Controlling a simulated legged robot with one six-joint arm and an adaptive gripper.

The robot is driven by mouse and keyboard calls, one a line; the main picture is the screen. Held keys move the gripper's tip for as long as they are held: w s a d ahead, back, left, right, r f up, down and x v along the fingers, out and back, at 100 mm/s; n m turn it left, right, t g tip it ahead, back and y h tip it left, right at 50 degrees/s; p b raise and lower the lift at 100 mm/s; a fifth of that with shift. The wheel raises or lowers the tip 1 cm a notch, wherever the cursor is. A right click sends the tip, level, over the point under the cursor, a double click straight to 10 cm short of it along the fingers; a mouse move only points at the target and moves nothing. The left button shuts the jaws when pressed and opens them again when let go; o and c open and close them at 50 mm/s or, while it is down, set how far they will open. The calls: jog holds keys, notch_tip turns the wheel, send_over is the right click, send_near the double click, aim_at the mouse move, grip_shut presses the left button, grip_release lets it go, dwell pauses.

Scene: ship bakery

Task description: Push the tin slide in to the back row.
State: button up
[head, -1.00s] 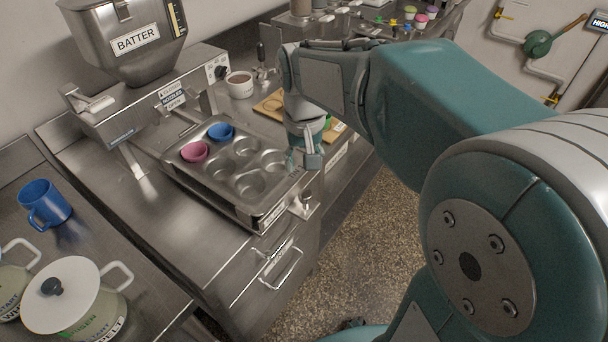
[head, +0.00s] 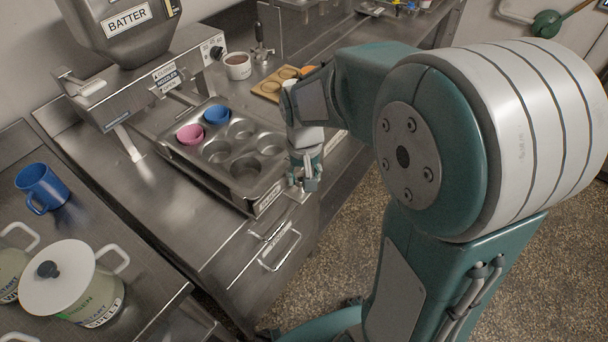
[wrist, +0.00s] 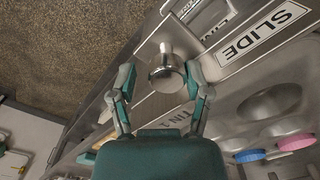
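The tin slide (head: 240,200) is a steel tray below the batter hopper, with a front plate labelled SLIDE (wrist: 255,38). On it lies a muffin tin (head: 222,178) with several cups, one lined pink (head: 190,134) and one lined blue (head: 216,114). A shiny round knob (wrist: 167,70) stands at the slide's front corner. My gripper (head: 306,184) is at this corner, pointing down. In the wrist view my gripper (wrist: 161,84) is open, its fingers on either side of the knob with a visible gap each side. In the head view the knob is mostly hidden by the gripper.
The batter machine (head: 140,85) stands behind the slide. A blue mug (head: 42,187) and lidded pots (head: 75,280) are at left. A cup of brown filling (head: 238,66) and a wooden board (head: 270,86) lie beyond. A drawer handle (head: 280,250) sticks out below the slide.

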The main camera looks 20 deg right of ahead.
aim_at(250, 149)
jog(key=shift+a, duration=0.55)
jog(key=shift+c, duration=0.9)
jog(key=c, duration=0.5)
jog(key=shift+d, duration=0.25)
grip_shut()
jog(key=w+a, duration=0.3)
jog(key=w, duration=0.1)
jog(key=w+a, duration=0.3)
jog(key=w, duration=0.1)
jog(key=w+a, duration=0.2)
jog(key=w, duration=0.2)
jog(key=shift+a, duration=0.4)
jog(key=o, duration=0.7)
grip_release()
jog(key=shift+d, duration=0.1)
